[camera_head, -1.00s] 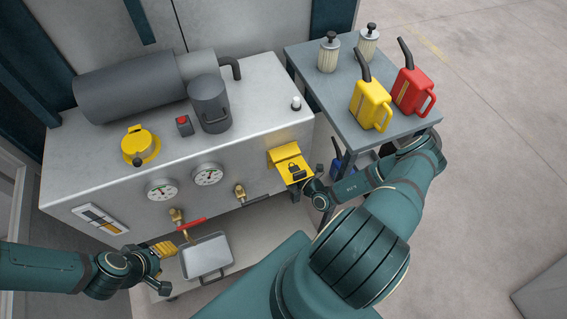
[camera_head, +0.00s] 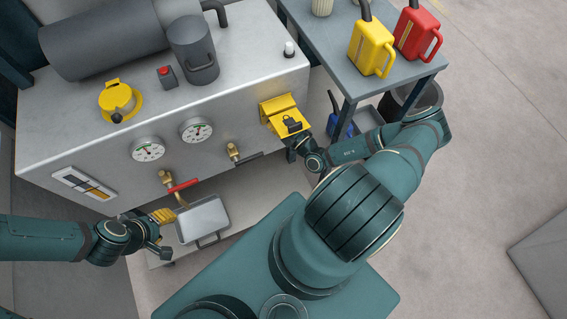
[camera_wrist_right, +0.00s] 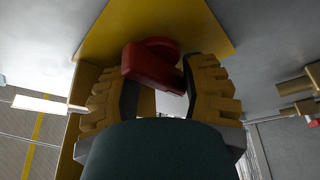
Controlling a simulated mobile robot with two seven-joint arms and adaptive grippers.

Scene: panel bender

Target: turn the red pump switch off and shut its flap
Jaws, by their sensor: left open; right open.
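The red pump switch (camera_wrist_right: 148,66) shows only in the right wrist view, in front of a yellow plate. My right gripper (camera_wrist_right: 160,72) is open, with its yellow ridged fingers on either side of the switch; I cannot tell whether they touch it. My left gripper (camera_head: 163,215) is open and empty at the lower left, beside a grey tray.
A red-handled valve (camera_head: 183,185) and the grey tray (camera_head: 203,220) are near my left gripper. Two gauges (camera_head: 197,130) sit on the machine front. A side table (camera_head: 345,70) with yellow (camera_head: 371,48) and red cans (camera_head: 417,34) stands right of the machine.

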